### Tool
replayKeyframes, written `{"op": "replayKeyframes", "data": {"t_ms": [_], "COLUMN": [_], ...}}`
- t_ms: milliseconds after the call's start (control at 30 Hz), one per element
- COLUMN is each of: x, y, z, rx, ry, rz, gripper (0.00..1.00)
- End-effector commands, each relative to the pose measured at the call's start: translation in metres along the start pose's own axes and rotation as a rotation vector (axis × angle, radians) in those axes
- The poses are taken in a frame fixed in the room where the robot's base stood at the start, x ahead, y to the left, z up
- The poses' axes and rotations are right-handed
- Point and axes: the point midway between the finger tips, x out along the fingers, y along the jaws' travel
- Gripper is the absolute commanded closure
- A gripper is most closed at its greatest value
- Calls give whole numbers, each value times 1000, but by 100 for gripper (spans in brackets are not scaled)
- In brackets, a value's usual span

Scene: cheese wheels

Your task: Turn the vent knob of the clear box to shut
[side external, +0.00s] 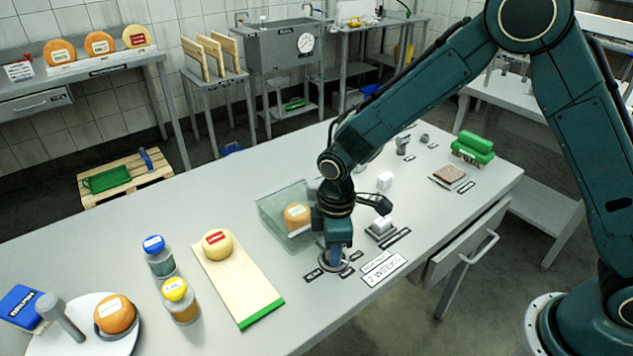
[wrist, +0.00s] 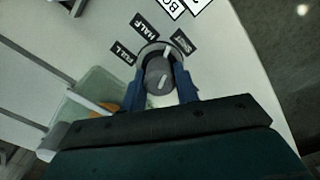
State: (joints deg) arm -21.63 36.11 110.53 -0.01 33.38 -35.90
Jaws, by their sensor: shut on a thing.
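The grey round vent knob (wrist: 157,72) sits on the table in front of the clear box, with labels FULL (wrist: 123,53), HALF (wrist: 145,27) and SHUT (wrist: 183,42) around it. A light mark at the knob's edge points between HALF and SHUT, nearer SHUT. My gripper (wrist: 164,82) points down and is shut on the knob, a finger on each side. In the side view my gripper (side external: 335,250) hides most of the knob. The clear box (side external: 270,208) stands just behind it, with an orange cheese wheel (side external: 296,215) inside, partly hidden by my wrist.
A "2 weeks" sign (side external: 383,270) lies right of my gripper, with a small block on a stand (side external: 381,230) behind it. A board (side external: 240,280) with a cheese wheel (side external: 217,244), two jars and a plate (side external: 83,338) stand to the left.

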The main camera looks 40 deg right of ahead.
Motion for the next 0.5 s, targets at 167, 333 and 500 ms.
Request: {"op": "replayKeyframes", "data": {"t_ms": [167, 333, 500], "x": [-1, -2, -2], "y": [0, 1, 1], "z": [0, 0, 0], "rx": [160, 287, 374], "ry": [1, 2, 2], "rz": [1, 1, 1], "gripper": [92, 92, 92]}}
